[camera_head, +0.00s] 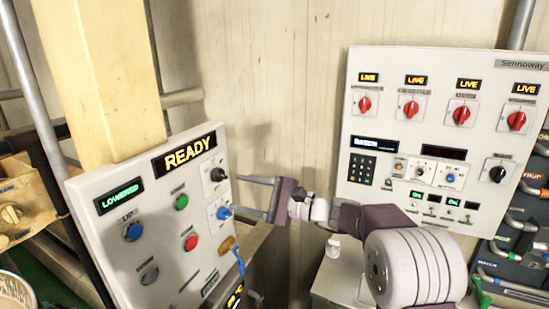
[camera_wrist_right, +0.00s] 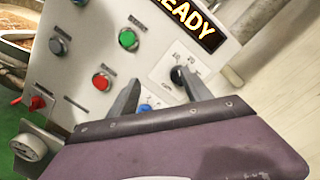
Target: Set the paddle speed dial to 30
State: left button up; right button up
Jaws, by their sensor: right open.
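The left control panel (camera_head: 160,262) carries a black dial (camera_head: 217,174) on a white plate, with a blue knob (camera_head: 223,213) below it. Their labels are too small to read, so I cannot tell which is the paddle speed dial or its setting. My right gripper (camera_head: 238,193) is open and empty, its fingers pointing left at these two knobs. In the right wrist view, the black dial (camera_wrist_right: 178,75) shows close to the right fingertip, and the blue knob (camera_wrist_right: 146,108) shows between the fingers. Contact cannot be told. My left gripper is out of view.
The same panel has a READY display (camera_head: 184,153), a green button (camera_head: 181,202), a red button (camera_head: 190,242) and a blue button (camera_head: 133,231). A second panel (camera_head: 400,135) with red switches stands at the right. A bare wall lies between the panels.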

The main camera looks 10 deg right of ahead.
aim_at(223, 176)
jog(key=w+d+r+m+t+p, duration=0.1)
jog(key=w+d+r+p, duration=0.1)
jog(key=w+d, duration=0.15)
jog(key=shift+h, duration=0.4)
jog(key=p+x, duration=0.1)
jog(key=x, duration=0.2)
jog(key=p+x, duration=0.1)
jog(key=x, duration=0.2)
jog(key=p+x, duration=0.2)
jog(key=x, duration=0.1)
jog(key=shift+s+a+f, duration=0.3)
jog(key=shift+s, duration=0.1)
jog(key=shift+w+a+f, duration=0.1)
jog(key=shift+a, duration=0.3)
jog(key=shift+d, duration=0.25)
jog(key=shift+c, duration=1)
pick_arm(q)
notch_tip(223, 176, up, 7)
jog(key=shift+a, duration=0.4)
pick_arm(e)
grip_shut()
